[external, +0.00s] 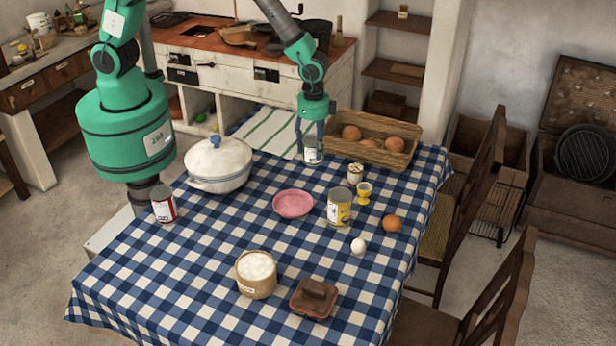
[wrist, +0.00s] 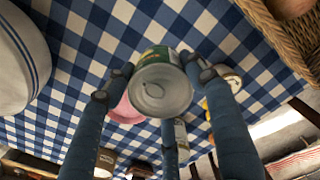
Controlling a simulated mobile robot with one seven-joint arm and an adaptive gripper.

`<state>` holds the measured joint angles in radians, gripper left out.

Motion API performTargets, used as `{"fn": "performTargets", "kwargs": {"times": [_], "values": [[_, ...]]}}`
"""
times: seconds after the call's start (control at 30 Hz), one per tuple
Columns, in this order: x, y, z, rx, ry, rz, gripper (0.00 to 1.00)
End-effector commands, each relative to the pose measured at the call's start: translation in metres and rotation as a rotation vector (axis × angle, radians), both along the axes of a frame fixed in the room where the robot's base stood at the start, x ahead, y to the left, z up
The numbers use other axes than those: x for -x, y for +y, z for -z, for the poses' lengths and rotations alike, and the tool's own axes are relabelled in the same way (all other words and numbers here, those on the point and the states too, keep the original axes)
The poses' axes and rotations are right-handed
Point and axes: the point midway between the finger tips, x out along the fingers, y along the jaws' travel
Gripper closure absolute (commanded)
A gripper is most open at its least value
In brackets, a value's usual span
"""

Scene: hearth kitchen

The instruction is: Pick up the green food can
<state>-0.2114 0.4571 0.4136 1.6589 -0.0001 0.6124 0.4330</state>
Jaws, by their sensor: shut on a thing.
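The green food can (external: 312,156) is between the fingers of my gripper (external: 312,141) at the far side of the checked table. In the wrist view the can (wrist: 162,92) shows its grey metal end, with a strip of green label (wrist: 158,54) above it. The fingers of my gripper (wrist: 163,74) are closed around its sides. The can seems to be off the tablecloth, but the exact gap is hard to tell.
A white lidded pot (external: 218,164) stands to the left, and a wicker basket (external: 393,129) of brown round items to the right. A pink dish (external: 293,204), a yellow-labelled can (external: 339,207) and a red can (external: 163,204) are nearer.

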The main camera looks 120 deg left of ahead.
Motion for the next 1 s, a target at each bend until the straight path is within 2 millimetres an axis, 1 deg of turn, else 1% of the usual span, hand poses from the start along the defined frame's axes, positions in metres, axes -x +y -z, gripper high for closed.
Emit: {"fn": "performTargets", "kwargs": {"times": [0.03,0.1,0.23,0.87,1.0], "values": [[-0.001,0.0,-0.008,0.0,-0.003,0.0,0.85],[-0.001,0.0,-0.013,-0.001,-0.002,0.0,0.85],[0.0,0.0,-0.019,0.0,-0.001,0.0,0.85],[-0.001,0.0,-0.02,-0.001,-0.001,0.0,0.85],[-0.002,-0.007,-0.023,-0.001,-0.002,-0.001,0.85]]}}
